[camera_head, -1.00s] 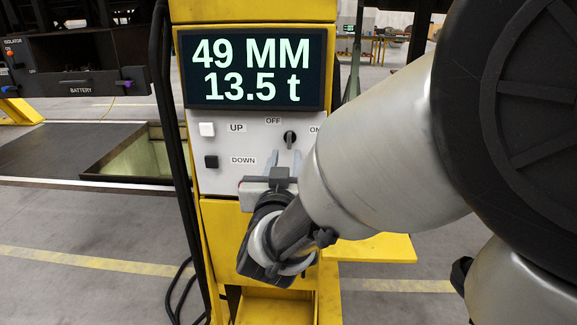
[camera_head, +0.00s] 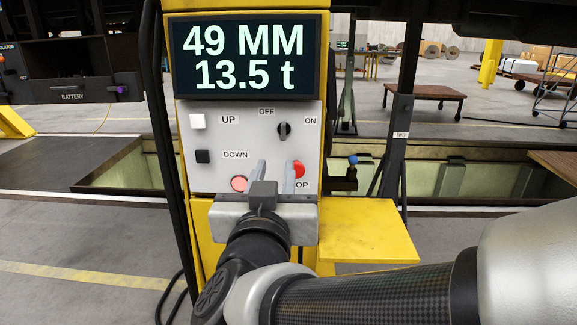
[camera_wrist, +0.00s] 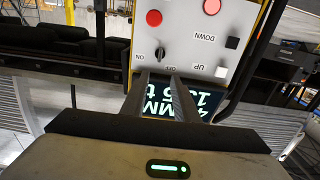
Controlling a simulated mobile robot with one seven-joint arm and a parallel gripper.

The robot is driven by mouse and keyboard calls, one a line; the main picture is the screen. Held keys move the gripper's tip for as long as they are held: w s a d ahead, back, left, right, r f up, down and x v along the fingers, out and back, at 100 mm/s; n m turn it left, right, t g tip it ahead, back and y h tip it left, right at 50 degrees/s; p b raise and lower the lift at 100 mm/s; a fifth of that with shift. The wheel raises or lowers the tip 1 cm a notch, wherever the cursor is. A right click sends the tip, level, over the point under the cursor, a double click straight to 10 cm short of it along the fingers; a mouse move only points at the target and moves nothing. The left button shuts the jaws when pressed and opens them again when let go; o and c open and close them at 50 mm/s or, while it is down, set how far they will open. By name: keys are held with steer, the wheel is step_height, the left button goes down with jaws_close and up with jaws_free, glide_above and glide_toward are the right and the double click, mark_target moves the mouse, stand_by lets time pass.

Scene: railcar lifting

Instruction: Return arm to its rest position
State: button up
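My gripper (camera_head: 274,165) is in front of the lower part of a yellow post's control panel (camera_head: 245,120). Its two fingers stand apart with nothing between them. They also show apart in the wrist view (camera_wrist: 158,76), where the panel (camera_wrist: 192,40) appears upside down. I cannot tell whether the fingertips touch the panel. The fingers and palm hide part of the lower panel, including part of the label by the red button (camera_head: 299,169). My arm reaches in from the lower right, bent at the elbow.
The display (camera_head: 247,58) reads 49 MM and 13.5 t. The panel has a white UP button (camera_head: 198,121), a black DOWN button (camera_head: 203,157), a dark knob (camera_head: 284,129) and a pinkish round light (camera_head: 239,184). A yellow ledge (camera_head: 370,232) juts right. A floor pit lies behind.

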steer(key=s+d+f+g, duration=0.6)
steer(key=s+d, duration=0.1)
steer(key=d, duration=0.2)
steer(key=s+d+f+g, duration=0.5)
steer(key=s+d+g, duration=0.15)
steer(key=d, duration=0.25)
step_height(320, 180, up, 18)
steer(key=p, duration=1.8)
steer(key=shift+a+y, duration=0.3)
steer(key=shift+a, duration=0.05)
steer(key=shift+f, duration=0.15)
steer(key=shift+c, duration=0.4)
